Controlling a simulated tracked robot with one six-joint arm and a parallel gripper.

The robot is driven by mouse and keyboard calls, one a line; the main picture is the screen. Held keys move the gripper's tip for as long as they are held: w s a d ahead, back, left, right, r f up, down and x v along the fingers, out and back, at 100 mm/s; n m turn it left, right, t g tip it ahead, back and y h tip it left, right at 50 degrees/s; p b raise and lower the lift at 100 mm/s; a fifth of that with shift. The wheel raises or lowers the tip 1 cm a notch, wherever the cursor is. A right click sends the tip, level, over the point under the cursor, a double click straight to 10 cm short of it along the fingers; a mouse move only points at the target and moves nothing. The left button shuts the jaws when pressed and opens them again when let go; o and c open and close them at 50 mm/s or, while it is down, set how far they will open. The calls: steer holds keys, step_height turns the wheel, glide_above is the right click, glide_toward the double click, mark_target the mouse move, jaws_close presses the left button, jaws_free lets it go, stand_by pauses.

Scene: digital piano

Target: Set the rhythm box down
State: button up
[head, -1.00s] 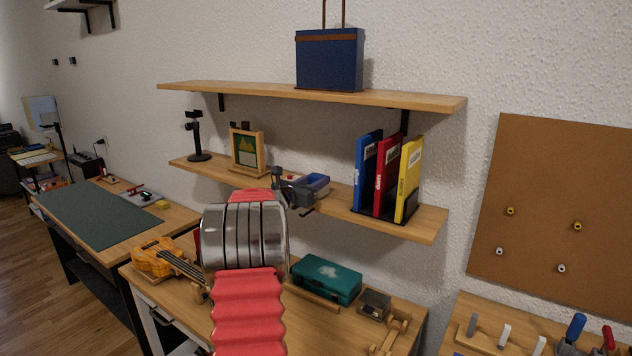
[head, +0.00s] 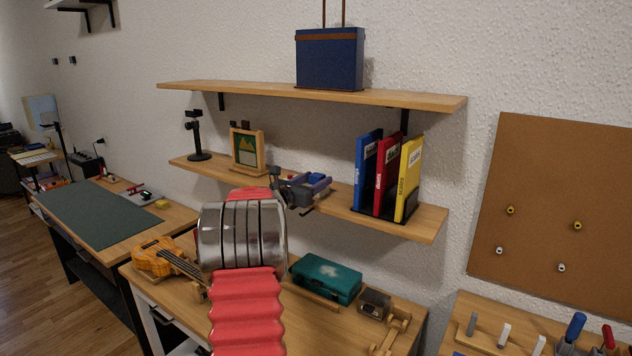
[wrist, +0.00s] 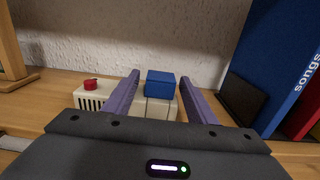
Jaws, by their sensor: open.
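The rhythm box appears to be the cream box (wrist: 92,99) with a slotted front, a red button and a blue block (wrist: 160,84) on top, standing on the middle shelf in the wrist view. A finger hides part of it, so I cannot tell if it is all one body. My gripper (wrist: 160,98) is open, its purple fingers on either side of the blue block with gaps showing. In the head view my gripper (head: 308,186) is over the middle shelf (head: 344,199) and largely hides the box.
Blue, red and yellow binders (head: 386,178) stand to the right of my gripper. A framed picture (head: 247,150) and a black stand (head: 196,137) are to the left. The upper shelf (head: 309,95) is above. A teal case (head: 326,278) lies on the bench below.

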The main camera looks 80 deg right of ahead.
steer(key=v, duration=1.1)
steer(key=shift+w+a, duration=0.1)
steer(key=shift+a, duration=0.05)
stand_by(0.4)
steer(key=w+a+f+m+t+y, duration=0.1)
steer(key=w+a+m+t+y, duration=0.3)
steer(key=a, duration=0.7)
steer(key=w+a+m, duration=0.2)
steer(key=w+a, duration=0.4)
steer(key=a, duration=0.5)
steer(key=w+a+f+m+t+y, duration=0.1)
steer(key=w+a+m+t+y, duration=0.3)
steer(key=a, duration=0.7)
steer(key=a+f+m+t+y, duration=0.1)
steer(key=a+f+t+y, duration=0.1)
steer(key=a, duration=1.7)
steer(key=a+f+m+t+y, duration=0.2)
steer(key=a+f+y, duration=0.3)
steer(key=a, duration=1.5)
steer(key=shift+s+a+t+y, duration=0.3)
steer(key=shift+s+a+y, duration=0.1)
steer(key=shift+y, duration=0.4)
steer(key=shift+d, duration=0.1)
